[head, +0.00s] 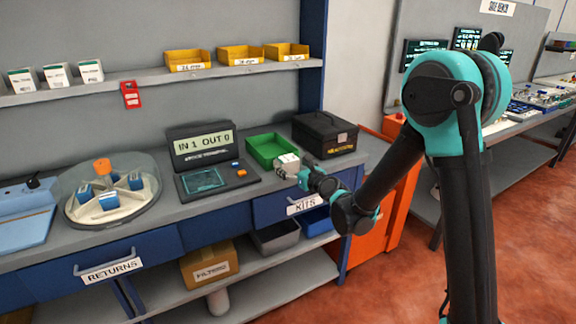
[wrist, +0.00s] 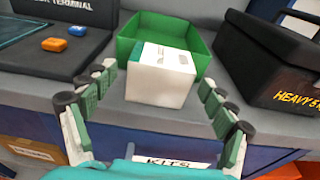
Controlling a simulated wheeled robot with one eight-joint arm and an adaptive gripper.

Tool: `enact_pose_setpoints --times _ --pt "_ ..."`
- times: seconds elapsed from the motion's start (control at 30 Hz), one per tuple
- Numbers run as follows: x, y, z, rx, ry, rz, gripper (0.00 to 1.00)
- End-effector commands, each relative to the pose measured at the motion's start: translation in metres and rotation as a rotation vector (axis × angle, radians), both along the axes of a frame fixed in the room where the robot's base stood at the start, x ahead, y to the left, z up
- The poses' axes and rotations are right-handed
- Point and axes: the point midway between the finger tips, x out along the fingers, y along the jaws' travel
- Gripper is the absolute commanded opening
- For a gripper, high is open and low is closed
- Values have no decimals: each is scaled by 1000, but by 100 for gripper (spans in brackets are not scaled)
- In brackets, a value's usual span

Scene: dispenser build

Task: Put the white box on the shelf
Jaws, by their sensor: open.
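The white box (head: 288,160) is at the front edge of the green tray (head: 262,148) on the workbench. In the wrist view the white box (wrist: 160,78) is upright, with green marks on its top. My gripper (head: 289,172) is open, its fingers spread on either side of the box with a visible gap on each side. Whether the box rests on the bench or on the tray's edge cannot be told. The shelf (head: 148,77) runs above the bench and holds several similar white boxes (head: 57,75) at its left.
Yellow bins (head: 240,55) stand on the shelf's right part, and a red tag (head: 131,94) hangs at its edge. A terminal (head: 203,147) is left of the tray, a black case (head: 324,134) right. A round dispenser (head: 110,190) stands farther left. The shelf between boxes and bins is clear.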

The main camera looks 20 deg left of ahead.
Motion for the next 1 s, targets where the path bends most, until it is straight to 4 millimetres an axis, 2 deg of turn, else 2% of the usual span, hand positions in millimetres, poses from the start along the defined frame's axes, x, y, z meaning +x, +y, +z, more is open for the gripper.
enact_pose_setpoints --times 0.1,0.3,0.5,0.8,0.87,0.97,1.0 --pt "-17 -21 4 0 0 -1 85" --pt "-40 -47 9 1 1 -1 85" --pt "-51 -60 12 0 0 -1 85" --pt "-52 -68 12 -35 -24 4 85" --pt "-52 -79 12 -98 -67 12 85" --pt "-53 -111 9 -295 -194 49 85" --pt "-55 -128 6 -402 -259 74 85"
